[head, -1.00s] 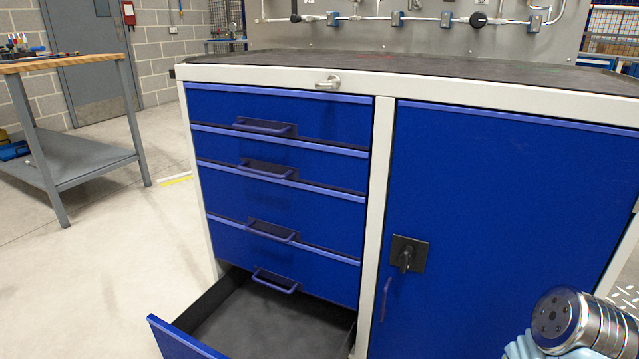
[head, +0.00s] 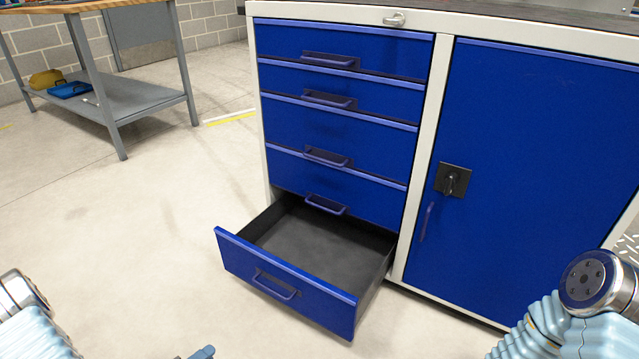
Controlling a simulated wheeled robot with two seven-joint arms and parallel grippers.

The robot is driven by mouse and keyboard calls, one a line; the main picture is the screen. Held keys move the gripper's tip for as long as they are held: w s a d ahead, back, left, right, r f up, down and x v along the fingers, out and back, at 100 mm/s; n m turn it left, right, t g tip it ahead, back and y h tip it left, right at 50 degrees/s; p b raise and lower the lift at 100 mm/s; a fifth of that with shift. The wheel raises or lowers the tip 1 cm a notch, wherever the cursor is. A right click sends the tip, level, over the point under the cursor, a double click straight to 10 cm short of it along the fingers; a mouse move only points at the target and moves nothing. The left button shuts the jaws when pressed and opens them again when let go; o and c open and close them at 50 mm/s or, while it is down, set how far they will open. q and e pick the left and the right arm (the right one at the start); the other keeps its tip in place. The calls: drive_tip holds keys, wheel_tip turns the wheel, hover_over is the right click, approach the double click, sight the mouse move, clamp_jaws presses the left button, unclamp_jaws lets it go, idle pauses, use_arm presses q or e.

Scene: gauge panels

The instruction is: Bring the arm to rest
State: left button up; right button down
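My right arm (head: 585,300) shows at the lower right, with a metal joint and a light blue ribbed sleeve, in front of the cabinet door. My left arm (head: 30,320) shows at the lower left corner, over the floor. Neither gripper can be made out; a small blue-grey piece at the bottom edge is too cut off to identify. The blue cabinet (head: 443,110) stands ahead with a column of drawers on its left. Its bottom drawer (head: 285,283) is pulled out and looks empty inside. The drawers above it are shut.
The cabinet door (head: 530,150) on the right is shut, with a black latch (head: 452,181). A workbench (head: 120,95) with a lower shelf stands at the left, holding a blue tray (head: 70,89) and a yellow item (head: 47,78). The floor between is clear.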

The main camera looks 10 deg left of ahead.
use_arm(q)
drive_tip(key=w+d+f+m+g, duration=0.2)
drive_tip(key=d+f+m+g, duration=0.15)
drive_tip(key=d, duration=0.45)
drive_tip(key=w+d+f+m+g, duration=0.25)
drive_tip(key=d+m+g, duration=0.2)
drive_tip(key=d, duration=0.45)
drive_tip(key=s+d+m+g+y, duration=0.1)
drive_tip(key=s+d+m+g, duration=0.2)
drive_tip(key=s+d+g, duration=0.3)
wheel_tip(320, 180, up, 13)
drive_tip(key=d+t+p, duration=0.1)
drive_tip(key=p, duration=1.2)
drive_tip(key=shift+s+d+f, duration=0.15)
drive_tip(key=shift+s+d, duration=0.15)
drive_tip(key=shift+s, duration=0.05)
